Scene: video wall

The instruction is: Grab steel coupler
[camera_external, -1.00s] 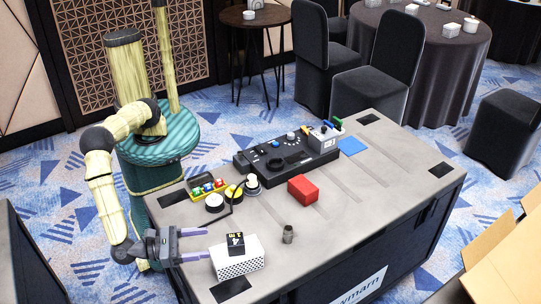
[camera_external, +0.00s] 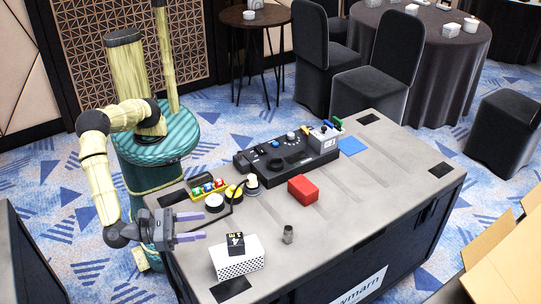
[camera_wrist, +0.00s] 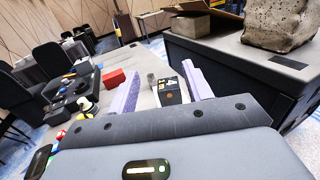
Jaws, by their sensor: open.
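The steel coupler (camera_external: 288,234) is a small grey-brown metal cylinder standing upright on the table, right of the white perforated box and in front of the red block. In the wrist view the coupler (camera_wrist: 152,79) shows small between the two fingers, just beyond the box. My gripper (camera_external: 205,228) is open and empty, with two pale purple fingers pointing right over the table's left edge. It is left of the coupler and well apart from it. In the wrist view my gripper (camera_wrist: 162,88) has its fingers spread wide.
A white perforated box (camera_external: 238,262) with a black numbered block (camera_external: 236,244) on it stands between my gripper and the coupler. A red block (camera_external: 303,188), a black control panel (camera_external: 285,161) and a lamp (camera_external: 251,182) are farther back.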

